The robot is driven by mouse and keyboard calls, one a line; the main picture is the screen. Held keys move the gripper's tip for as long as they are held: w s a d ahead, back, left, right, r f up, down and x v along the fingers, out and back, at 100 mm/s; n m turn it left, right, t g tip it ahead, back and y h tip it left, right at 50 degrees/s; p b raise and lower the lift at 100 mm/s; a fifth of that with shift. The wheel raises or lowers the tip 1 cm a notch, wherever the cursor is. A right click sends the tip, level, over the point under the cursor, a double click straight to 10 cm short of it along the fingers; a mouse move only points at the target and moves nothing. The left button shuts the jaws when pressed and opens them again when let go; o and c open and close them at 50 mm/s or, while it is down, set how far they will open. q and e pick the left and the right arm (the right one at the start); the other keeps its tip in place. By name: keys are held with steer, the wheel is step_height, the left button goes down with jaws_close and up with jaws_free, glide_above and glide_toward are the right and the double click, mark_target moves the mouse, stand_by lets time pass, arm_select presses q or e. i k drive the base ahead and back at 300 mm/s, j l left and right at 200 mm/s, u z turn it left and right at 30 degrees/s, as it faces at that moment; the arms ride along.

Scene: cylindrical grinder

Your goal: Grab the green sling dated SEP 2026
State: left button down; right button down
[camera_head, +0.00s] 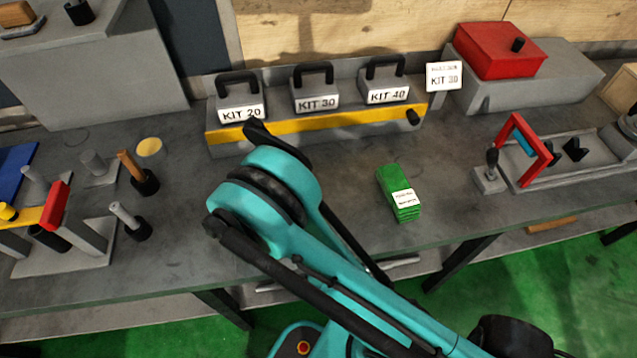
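A folded green sling (391,181) lies on the grey workbench, right of the centre. It looks like a stack of folded layers with a white label (403,198) on its near end. The print on the label is too small to read, so I cannot tell its date. One of my teal arms reaches up from the lower right, and its bent joint lies over the bench left of the sling. The arm is apart from the sling in the picture. I make out no gripper fingers of either hand.
A grey rack with a yellow stripe (330,126) holds weights labelled KIT 20, KIT 30 and KIT 40. A sign (444,76) reading KIT 30 and a red box (497,52) stand right of it. A red-framed fixture (526,150) is at right; handled tools (137,172) stand left.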

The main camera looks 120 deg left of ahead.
mark_target(405, 207)
steer(key=u, duration=3.35)
